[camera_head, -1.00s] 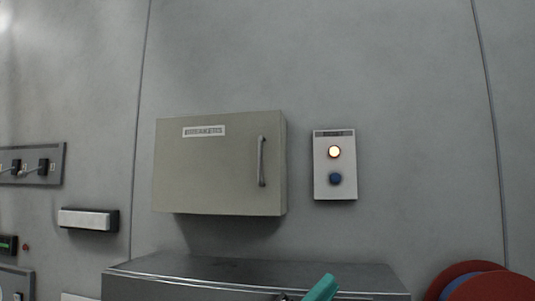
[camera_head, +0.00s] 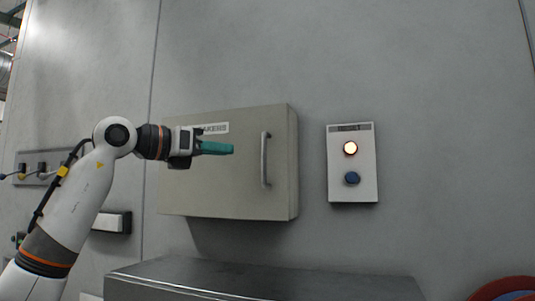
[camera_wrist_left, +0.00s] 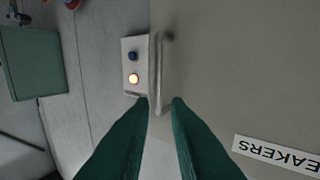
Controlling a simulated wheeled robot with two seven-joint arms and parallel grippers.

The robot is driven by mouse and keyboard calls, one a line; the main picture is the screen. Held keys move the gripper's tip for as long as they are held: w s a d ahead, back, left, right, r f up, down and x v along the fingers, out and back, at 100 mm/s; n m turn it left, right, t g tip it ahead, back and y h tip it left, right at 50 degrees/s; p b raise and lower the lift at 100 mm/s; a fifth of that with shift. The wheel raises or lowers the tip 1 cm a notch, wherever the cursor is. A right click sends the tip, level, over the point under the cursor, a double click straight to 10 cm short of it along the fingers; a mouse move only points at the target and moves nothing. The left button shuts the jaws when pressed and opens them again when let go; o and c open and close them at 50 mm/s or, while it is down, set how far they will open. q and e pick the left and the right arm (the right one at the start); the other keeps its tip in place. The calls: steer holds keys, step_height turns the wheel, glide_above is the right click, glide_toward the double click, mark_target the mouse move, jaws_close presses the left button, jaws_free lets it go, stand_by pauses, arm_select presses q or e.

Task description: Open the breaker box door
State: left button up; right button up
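The breaker box (camera_head: 228,185) is a grey-beige cabinet on the wall, its door shut. Its vertical bar handle (camera_head: 265,160) is near the door's right edge. My left gripper (camera_head: 232,149) is in front of the door, left of the handle, and hides part of the BREAKERS label (camera_head: 215,128). In the left wrist view the two green fingers (camera_wrist_left: 161,102) are apart, with the handle (camera_wrist_left: 157,75) just beyond the tips, towards the left finger. Nothing is held between them. My right gripper is not in view.
A white panel (camera_head: 352,163) with a lit button and a blue button is on the wall right of the box. A metal cabinet top (camera_head: 260,275) juts out below. Red and blue round things (camera_head: 505,290) are at the lower right.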

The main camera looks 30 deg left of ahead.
arm_select(q)
steer(key=p, duration=0.4)
glide_above(264, 179)
steer(key=shift+w+a, duration=0.15)
steer(key=shift+w, duration=0.1)
jaws_close()
